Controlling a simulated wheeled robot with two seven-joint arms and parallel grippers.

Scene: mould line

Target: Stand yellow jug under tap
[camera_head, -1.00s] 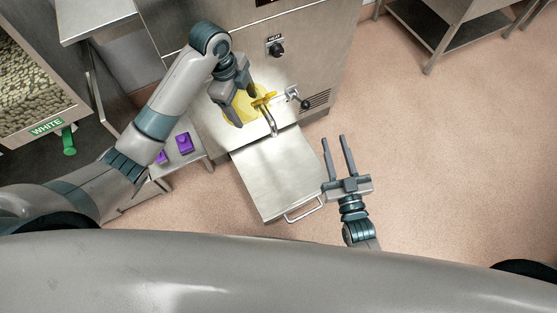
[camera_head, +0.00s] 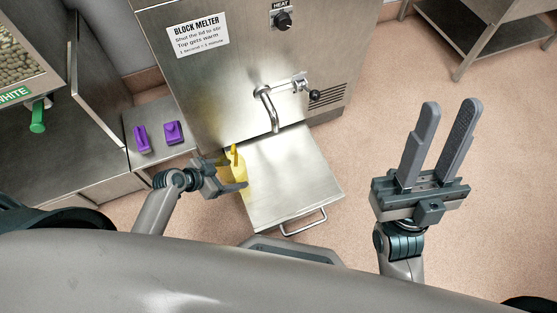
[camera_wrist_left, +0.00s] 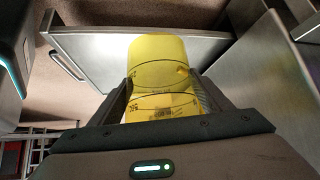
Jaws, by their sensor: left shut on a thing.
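The yellow jug (camera_head: 238,165) is at the left edge of the steel shelf (camera_head: 290,180) below the melter's tap (camera_head: 266,108). My left gripper (camera_head: 222,180) is shut on the jug. In the left wrist view the jug (camera_wrist_left: 157,65) sits between the two fingers, with dark lines around its side. The jug is left of and below the tap spout in the head view, not beneath it. I cannot tell whether its base touches the shelf. My right gripper (camera_head: 438,150) is open and empty, over the floor at the right.
The block melter (camera_head: 230,80) stands behind the shelf, with a heat knob (camera_head: 283,19) and a black tap handle (camera_head: 314,96). Two purple objects (camera_head: 173,132) lie on a side surface at left. A hopper marked white has a green handle (camera_head: 37,120).

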